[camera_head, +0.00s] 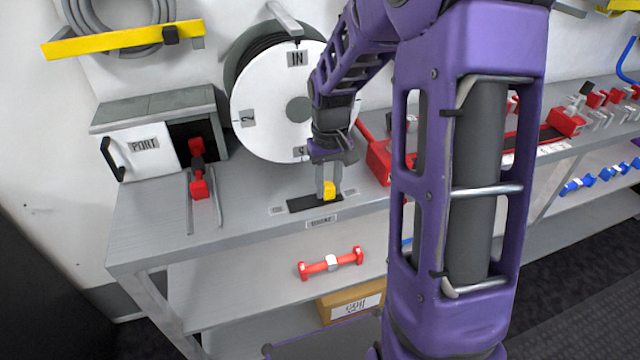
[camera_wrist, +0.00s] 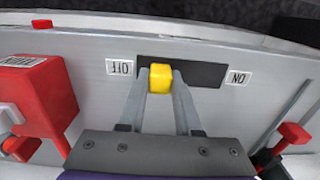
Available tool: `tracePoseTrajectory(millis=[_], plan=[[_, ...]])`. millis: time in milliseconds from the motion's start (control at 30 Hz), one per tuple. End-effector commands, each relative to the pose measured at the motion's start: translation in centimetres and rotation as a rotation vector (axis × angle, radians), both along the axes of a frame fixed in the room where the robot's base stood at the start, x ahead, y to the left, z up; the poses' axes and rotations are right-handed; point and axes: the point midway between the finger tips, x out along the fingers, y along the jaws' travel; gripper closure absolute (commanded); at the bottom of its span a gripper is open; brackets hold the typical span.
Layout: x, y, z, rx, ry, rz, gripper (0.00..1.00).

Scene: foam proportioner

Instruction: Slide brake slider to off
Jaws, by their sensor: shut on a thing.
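The yellow brake slider knob (camera_head: 329,190) stands in a dark slot (camera_head: 302,204) on the grey bench top, near the slot's right end in the head view. In the wrist view the yellow knob (camera_wrist: 160,78) is near the slot end beside the OFF label (camera_wrist: 119,67). The ON label (camera_wrist: 237,78) is at the far end, with bare dark slot (camera_wrist: 205,75) between. My gripper (camera_head: 327,184) points down and is shut on the knob, with its fingers (camera_wrist: 160,92) on either side. The knob's lower part is hidden.
A white hose reel (camera_head: 265,110) stands behind the slot. A red box (camera_wrist: 40,95) is close beside my gripper. A port box (camera_head: 150,150) with a red fitting (camera_head: 199,188) is at the left. A red-handled part (camera_head: 331,262) lies on the shelf below.

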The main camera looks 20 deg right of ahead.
Motion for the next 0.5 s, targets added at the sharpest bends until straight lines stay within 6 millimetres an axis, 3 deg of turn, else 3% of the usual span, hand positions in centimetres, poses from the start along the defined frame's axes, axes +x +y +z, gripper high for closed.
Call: tracePoseTrajectory(millis=[100,133,300,500], plan=[[0.08,-0.50,0.09,-0.007,-0.004,-0.003,1.00],[0.08,-0.52,0.09,-0.007,-0.004,-0.004,0.66],[0.08,-0.47,0.08,-0.007,-0.004,-0.004,0.38],[0.05,-0.34,0.05,-0.005,-0.003,-0.003,0.38]])
